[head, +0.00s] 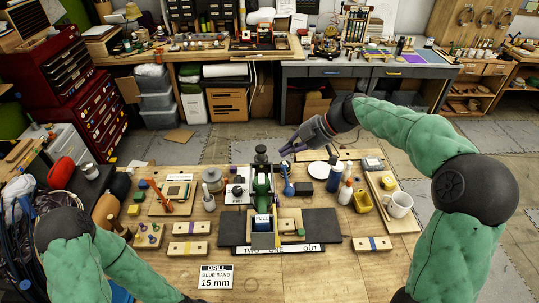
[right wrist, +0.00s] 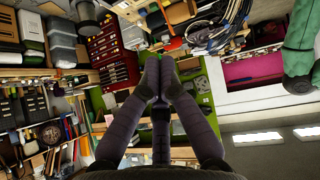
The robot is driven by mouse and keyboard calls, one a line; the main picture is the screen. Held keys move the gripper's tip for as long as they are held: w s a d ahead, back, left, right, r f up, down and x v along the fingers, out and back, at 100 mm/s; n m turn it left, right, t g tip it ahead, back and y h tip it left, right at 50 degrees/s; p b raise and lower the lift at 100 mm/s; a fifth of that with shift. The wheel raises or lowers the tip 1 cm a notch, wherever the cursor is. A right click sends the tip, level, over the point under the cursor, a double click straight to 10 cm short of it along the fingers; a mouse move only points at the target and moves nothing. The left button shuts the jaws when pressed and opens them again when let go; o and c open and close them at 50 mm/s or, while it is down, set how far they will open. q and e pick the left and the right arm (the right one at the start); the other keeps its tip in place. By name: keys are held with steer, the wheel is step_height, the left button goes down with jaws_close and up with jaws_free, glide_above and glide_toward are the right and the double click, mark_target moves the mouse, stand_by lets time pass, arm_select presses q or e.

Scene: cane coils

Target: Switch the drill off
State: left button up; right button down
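The drill (head: 262,184), a small green machine with a dark top, stands upright at the middle of the bench on a dark base. I cannot make out its switch or whether it runs. My right gripper (head: 284,151) is above the bench, just right of the drill's top and apart from it as far as I can tell. In the right wrist view, its purple fingers (right wrist: 157,68) meet at the tips with nothing visible between them. My left arm is at the lower left; its gripper is out of view.
A box marked FULL (head: 262,220) is in front of the drill, with a wooden tray (head: 290,226) beside it. A card (head: 216,277) reads DRILL, BLUE BAND, 15 mm. The front bench is mostly clear.

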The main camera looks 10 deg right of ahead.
arm_select(q)
steer(key=shift+r+p, duration=0.6)
arm_select(e)
glide_above(260, 175)
steer(key=s, duration=0.2)
steer(key=f, duration=0.7)
steer(key=shift+d, duration=0.4)
steer(key=shift+w+d+f, duration=0.1)
steer(key=shift+f, duration=0.55)
steer(key=shift+w+d+f, duration=0.1)
steer(key=shift+f, duration=0.5)
arm_select(q)
steer(key=shift+r, duration=0.1)
arm_select(e)
steer(key=shift+w+f, duration=0.1)
steer(key=shift+f, duration=0.55)
steer(key=shift+w+f, duration=0.1)
